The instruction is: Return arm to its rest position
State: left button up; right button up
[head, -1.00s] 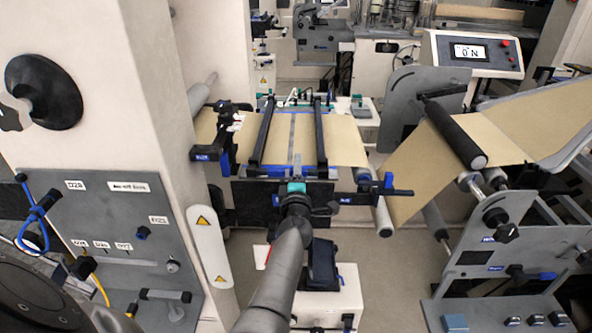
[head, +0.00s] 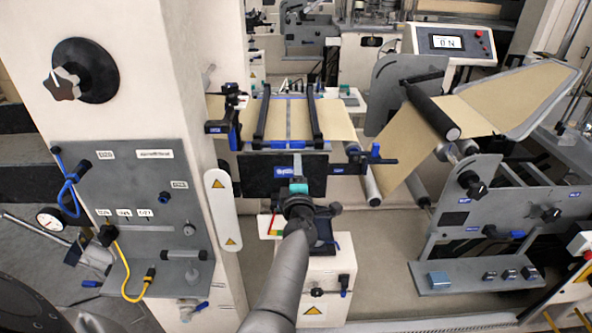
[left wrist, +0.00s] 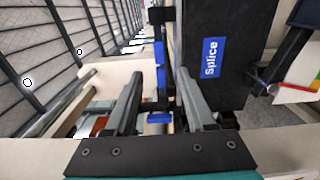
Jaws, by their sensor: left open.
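My left arm (head: 278,285) comes up from the bottom of the head view, and its dark wrist with a teal band (head: 298,188) is in front of the splice table (head: 285,167). The fingers are hidden behind the wrist there. In the left wrist view my left gripper (left wrist: 159,78) has two grey fingers spread apart with nothing held between them. The black board with the blue Splice label (left wrist: 211,57) is just right of the fingers. I cannot tell the exact gap to it. My right gripper is not in view.
Brown kraft web (head: 338,120) runs over the splice table to the unwind rollers (head: 432,110) at right. A white cabinet (head: 325,275) stands below the gripper. A grey panel (head: 140,210) with cables is at left. Open floor (head: 385,265) lies right of the cabinet.

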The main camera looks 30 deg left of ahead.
pick_arm(q)
jog(key=shift+w, duration=0.1)
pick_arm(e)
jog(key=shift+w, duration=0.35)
